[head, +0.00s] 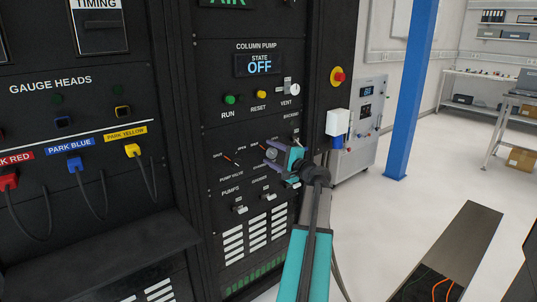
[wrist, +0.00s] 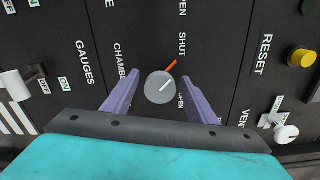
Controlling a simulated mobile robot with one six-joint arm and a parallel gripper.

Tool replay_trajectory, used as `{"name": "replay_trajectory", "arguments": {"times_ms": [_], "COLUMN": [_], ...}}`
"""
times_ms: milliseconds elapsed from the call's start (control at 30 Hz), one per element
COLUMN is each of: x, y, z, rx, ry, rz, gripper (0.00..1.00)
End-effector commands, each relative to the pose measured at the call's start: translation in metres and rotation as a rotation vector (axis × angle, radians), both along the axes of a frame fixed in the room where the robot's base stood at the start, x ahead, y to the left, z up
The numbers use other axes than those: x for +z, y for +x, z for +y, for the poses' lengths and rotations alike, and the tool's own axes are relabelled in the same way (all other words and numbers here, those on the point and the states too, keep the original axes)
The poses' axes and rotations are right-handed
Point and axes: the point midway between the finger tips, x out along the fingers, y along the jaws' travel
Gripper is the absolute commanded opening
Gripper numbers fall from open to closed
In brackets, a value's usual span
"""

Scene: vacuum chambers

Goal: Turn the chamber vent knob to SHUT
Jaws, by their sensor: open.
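The chamber vent knob is a round grey knob (wrist: 158,89) with a white line on its face, in the middle of the wrist view. An orange pointer (wrist: 171,66) shows at its edge and slants up and right, near the SHUT label (wrist: 182,45). An OPEN label (wrist: 181,101) is partly hidden by a finger. My gripper (wrist: 159,78) is open, with one purple finger on each side of the knob; I cannot tell whether they touch it. In the head view, my gripper (head: 270,155) is at the black panel and largely hides the knob.
The pump valve pointer (head: 229,160) sits to the left. Above are the RUN button (head: 229,99), the yellow RESET button (head: 261,95) and the white VENT lever (head: 294,88). Pump switches (head: 239,209) lie below. A red emergency button (head: 338,75) is up right.

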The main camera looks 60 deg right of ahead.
Motion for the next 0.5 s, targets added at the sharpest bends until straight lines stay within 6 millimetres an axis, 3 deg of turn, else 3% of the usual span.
{"name": "replay_trajectory", "arguments": {"times_ms": [500], "x": [0.0], "y": [-0.072], "z": [0.026], "rx": [-0.001], "ry": [0.0], "rz": [0.0], "gripper": [0.53]}}
